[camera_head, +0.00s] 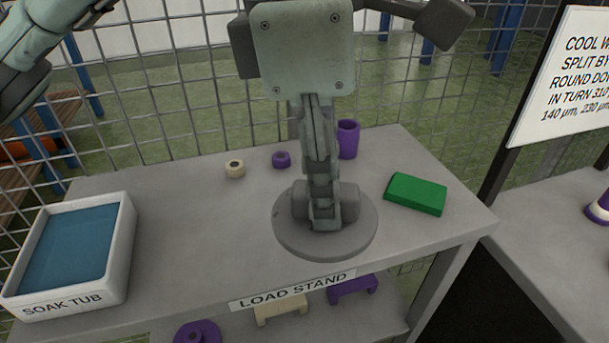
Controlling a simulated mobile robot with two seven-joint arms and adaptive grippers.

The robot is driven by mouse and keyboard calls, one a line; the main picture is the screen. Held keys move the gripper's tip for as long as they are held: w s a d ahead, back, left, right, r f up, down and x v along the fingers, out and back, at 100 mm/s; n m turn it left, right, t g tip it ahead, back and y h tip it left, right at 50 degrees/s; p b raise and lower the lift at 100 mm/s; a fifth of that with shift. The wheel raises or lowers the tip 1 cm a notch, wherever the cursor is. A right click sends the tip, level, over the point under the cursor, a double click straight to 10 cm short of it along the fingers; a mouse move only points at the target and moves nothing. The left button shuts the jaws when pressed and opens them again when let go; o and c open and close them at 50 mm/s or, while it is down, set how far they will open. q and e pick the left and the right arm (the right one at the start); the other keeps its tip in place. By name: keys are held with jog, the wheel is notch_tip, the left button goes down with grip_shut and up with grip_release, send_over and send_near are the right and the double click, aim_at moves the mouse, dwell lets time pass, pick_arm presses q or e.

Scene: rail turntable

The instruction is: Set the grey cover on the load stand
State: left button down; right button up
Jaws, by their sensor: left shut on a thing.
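The grey cover (285,238) is a round flat disc with a raised middle part. It is over the grey top of the load stand (200,225), near its front edge and above the "LOAD STAND" label (290,290). It lies level, on the top or very close above it; I cannot tell which. My left gripper (326,212) points down from above and is shut on the raised part of the cover. The fingers hide some of that part. My right gripper is not in view.
A white soak tub (123,250) with blue inside stands at the left. A cream ring (235,169), a small purple ring (281,160) and a purple cylinder (347,139) stand behind the cover. A green block (416,194) lies right. Wire mesh (180,100) runs behind.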

pick_arm(q)
jog(key=w+f, duration=0.2)
jog(key=w, duration=0.1)
jog(key=w+f, duration=0.2)
jog(key=w, duration=0.1)
jog(key=w+a+f+p, duration=0.1)
jog(key=w+f, duration=0.1)
jog(key=w, duration=0.1)
jog(key=shift+w+a, duration=0.1)
jog(key=shift+w, duration=0.3)
jog(key=shift+w+f, duration=0.3)
jog(key=shift+w, duration=0.15)
notch_tip(320, 180, down, 4)
jog(key=shift+a+r+p, duration=0.1)
jog(key=shift+r+p, duration=0.05)
jog(key=shift+p, duration=0.25)
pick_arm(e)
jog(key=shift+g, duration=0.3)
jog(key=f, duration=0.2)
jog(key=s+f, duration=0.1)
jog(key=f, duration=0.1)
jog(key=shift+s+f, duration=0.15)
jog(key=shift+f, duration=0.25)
